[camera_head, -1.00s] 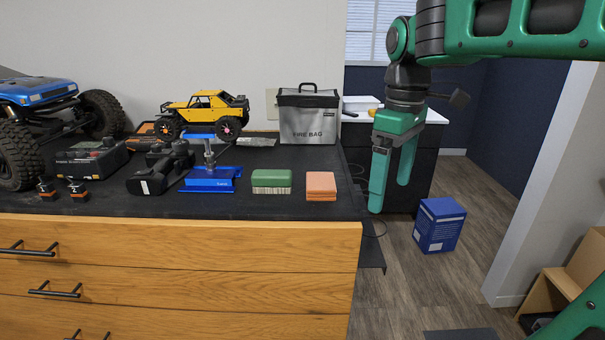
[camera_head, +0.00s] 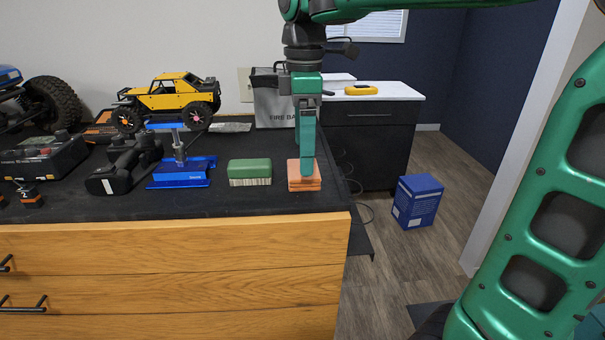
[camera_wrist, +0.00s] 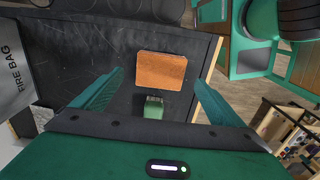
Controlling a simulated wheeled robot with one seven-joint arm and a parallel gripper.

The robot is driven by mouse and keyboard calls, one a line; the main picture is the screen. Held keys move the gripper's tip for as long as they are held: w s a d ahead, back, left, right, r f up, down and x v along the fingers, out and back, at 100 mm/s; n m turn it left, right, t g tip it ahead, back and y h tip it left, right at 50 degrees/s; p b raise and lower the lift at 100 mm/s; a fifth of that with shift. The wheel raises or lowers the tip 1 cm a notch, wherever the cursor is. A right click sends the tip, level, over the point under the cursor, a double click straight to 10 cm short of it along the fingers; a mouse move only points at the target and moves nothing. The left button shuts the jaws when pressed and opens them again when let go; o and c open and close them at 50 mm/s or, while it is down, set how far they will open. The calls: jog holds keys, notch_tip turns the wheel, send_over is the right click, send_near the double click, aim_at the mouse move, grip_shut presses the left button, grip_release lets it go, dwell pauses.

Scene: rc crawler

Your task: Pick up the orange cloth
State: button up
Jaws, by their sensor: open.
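The orange cloth (camera_head: 304,184) is a folded, stacked square on the black-topped bench, near its front right corner. In the wrist view the orange cloth (camera_wrist: 161,71) lies flat between and beyond the two fingers. My gripper (camera_head: 307,172) points down over the cloth in the head view and hides part of it. In the wrist view my gripper (camera_wrist: 158,84) is open, with one finger to each side and nothing between the tips. Whether the fingertips touch the cloth or bench cannot be told.
A green brush-like block (camera_head: 250,171) lies just left of the cloth, and a blue stand (camera_head: 182,176) is farther left. A grey fire bag (camera_head: 274,108) stands behind. The bench's right edge is close to the cloth. A blue box (camera_head: 417,201) is on the floor.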

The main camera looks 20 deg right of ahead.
jog(key=shift+f, duration=2.25)
jog(key=c, duration=1.2)
jog(key=shift+c, duration=0.2)
jog(key=shift+r, duration=0.1)
